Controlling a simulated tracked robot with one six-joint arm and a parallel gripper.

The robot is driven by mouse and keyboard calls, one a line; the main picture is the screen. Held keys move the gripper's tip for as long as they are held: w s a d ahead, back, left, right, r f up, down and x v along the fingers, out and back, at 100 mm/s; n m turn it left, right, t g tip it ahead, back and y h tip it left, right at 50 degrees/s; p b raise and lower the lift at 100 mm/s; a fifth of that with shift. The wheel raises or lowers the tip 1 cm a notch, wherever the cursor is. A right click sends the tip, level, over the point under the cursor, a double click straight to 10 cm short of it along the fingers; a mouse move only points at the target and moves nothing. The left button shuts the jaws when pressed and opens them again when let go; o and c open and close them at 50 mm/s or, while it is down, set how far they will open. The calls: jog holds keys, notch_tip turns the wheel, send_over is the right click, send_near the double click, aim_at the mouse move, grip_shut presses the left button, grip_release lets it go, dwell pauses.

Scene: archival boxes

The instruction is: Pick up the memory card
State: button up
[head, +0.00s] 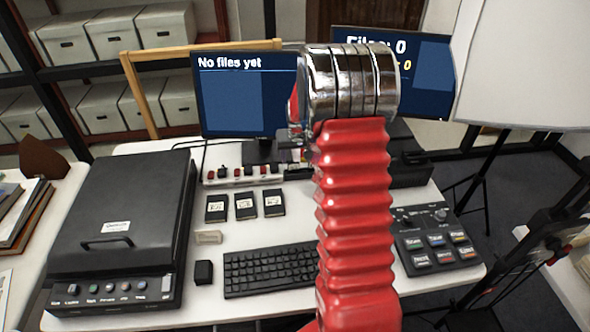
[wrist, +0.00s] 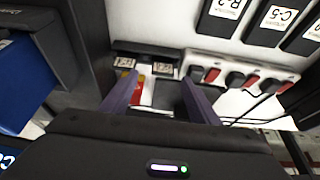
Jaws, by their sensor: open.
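My gripper (wrist: 160,78) is open in the wrist view, with its two purple fingers apart. Between and beyond the fingers are small red, yellow and white parts, and I cannot tell whether one is the memory card. Two small labelled black pieces (wrist: 125,63) sit just beyond the fingertips. Larger black labelled cards, one marked C-5 (wrist: 276,19), lie at the upper right, away from the fingers. In the head view three such black cards (head: 245,206) lie in a row on the white desk. There my red arm hides the gripper.
A power strip (head: 240,173) with red switches runs behind the cards, below the left monitor (head: 246,95). A black scanner (head: 125,235) stands at left, a keyboard (head: 270,270) in front, and a button panel (head: 436,243) at right. Some bare desk (head: 150,145) shows.

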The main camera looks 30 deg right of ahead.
aim_at(294, 163)
jog(key=shift+w+f, duration=0.15)
jog(key=shift+f, duration=0.2)
jog(key=shift+f, duration=0.1)
jog(key=shift+w+x, duration=0.2)
jog(key=shift+x, duration=2.3)
jog(key=shift+a, duration=0.15)
jog(key=shift+c, duration=0.5)
jog(key=c, duration=1)
notch_tip(294, 163, up, 10)
jog(key=shift+r, duration=0.1)
